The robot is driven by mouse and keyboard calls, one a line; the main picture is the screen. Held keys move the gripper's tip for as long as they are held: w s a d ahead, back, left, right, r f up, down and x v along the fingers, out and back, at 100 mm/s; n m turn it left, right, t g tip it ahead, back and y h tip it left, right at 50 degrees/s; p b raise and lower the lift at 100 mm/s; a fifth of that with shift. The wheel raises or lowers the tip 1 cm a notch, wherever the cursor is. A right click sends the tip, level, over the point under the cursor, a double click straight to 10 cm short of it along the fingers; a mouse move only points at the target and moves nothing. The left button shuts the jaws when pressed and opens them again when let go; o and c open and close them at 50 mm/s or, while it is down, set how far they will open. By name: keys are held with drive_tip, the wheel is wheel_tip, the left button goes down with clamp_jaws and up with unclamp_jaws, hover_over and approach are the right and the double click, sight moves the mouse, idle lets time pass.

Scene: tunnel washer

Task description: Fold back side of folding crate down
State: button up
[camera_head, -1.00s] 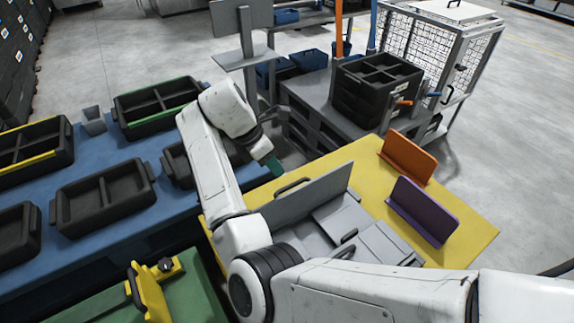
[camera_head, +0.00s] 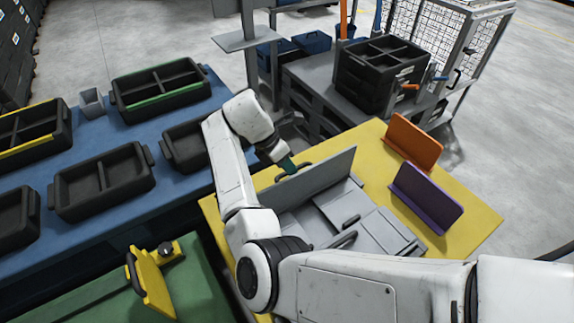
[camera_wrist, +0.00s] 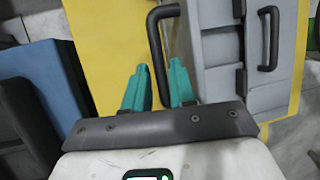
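The grey folding crate (camera_head: 375,243) lies on the yellow table. Its back side (camera_head: 318,182) stands upright, while the other panels lie flat inside. A dark handle (camera_head: 293,172) sits on the outer face of the back side; it also shows in the wrist view (camera_wrist: 155,52). My gripper (camera_head: 291,165) is at this handle on the outer side. In the wrist view my gripper (camera_wrist: 159,76) has two teal fingers spread apart with the handle's lower part between them. I cannot tell whether they touch it.
An orange bracket (camera_head: 413,143) and a purple bracket (camera_head: 427,196) stand on the yellow table (camera_head: 470,222) at the right. The blue table (camera_head: 107,218) with black trays is at the left. Black crates (camera_head: 383,72) are stacked behind.

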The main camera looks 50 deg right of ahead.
drive_tip(key=shift+f, duration=0.1)
drive_tip(key=shift+c, duration=0.4)
clamp_jaws()
